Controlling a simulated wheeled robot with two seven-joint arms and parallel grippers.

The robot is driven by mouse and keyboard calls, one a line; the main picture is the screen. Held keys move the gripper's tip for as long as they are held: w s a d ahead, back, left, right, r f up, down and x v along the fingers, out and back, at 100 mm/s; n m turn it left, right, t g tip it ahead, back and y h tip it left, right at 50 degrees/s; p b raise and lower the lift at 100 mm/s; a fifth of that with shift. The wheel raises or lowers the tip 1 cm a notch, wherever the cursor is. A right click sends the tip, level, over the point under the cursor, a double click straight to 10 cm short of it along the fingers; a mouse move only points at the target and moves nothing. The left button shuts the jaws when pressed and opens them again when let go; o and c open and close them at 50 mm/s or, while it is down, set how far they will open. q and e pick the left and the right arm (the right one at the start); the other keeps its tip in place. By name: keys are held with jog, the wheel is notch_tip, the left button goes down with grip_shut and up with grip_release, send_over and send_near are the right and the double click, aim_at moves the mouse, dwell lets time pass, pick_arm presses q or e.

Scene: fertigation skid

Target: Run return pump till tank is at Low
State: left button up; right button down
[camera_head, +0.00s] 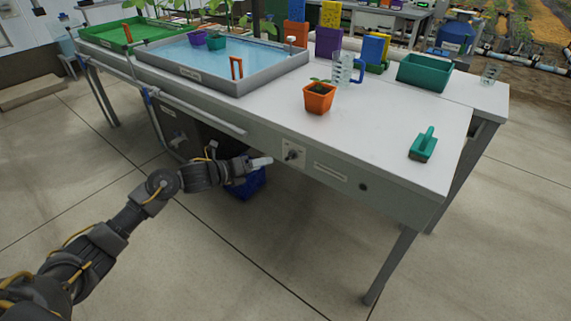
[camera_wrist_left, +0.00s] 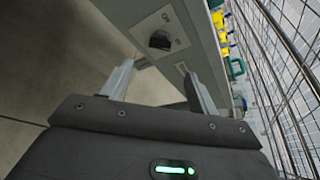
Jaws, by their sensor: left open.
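A black rotary knob (camera_head: 291,155) sits on a pale switch plate on the front apron of the bench. It also shows in the left wrist view (camera_wrist_left: 159,40), with small marks around it that I cannot read. My left gripper (camera_head: 268,161) is just left of the plate in the head view. In the left wrist view its two fingers (camera_wrist_left: 158,80) are apart, with the knob beyond them and nothing between them. A shallow grey tank (camera_head: 262,80) with blue water stands on the bench. Its level marks cannot be made out. My right gripper is not in view.
An orange pot with a seedling (camera_head: 319,98) stands on the bench above the knob. A green-handled brush (camera_head: 423,146), a clear jug (camera_head: 343,70) and a green bin (camera_head: 424,74) are further right. A blue crate (camera_head: 247,186) is under the bench. The floor in front is clear.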

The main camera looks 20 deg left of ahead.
aim_at(288, 158)
pick_arm(q)
jog(key=x, duration=1)
jog(key=shift+w+b, duration=0.1)
jog(key=shift+b, duration=0.3)
jog(key=shift+w+d, duration=0.15)
jog(key=shift+w, duration=0.05)
jog(key=shift+w+d, duration=0.1)
jog(key=shift+f, duration=0.1)
jog(key=c, duration=1)
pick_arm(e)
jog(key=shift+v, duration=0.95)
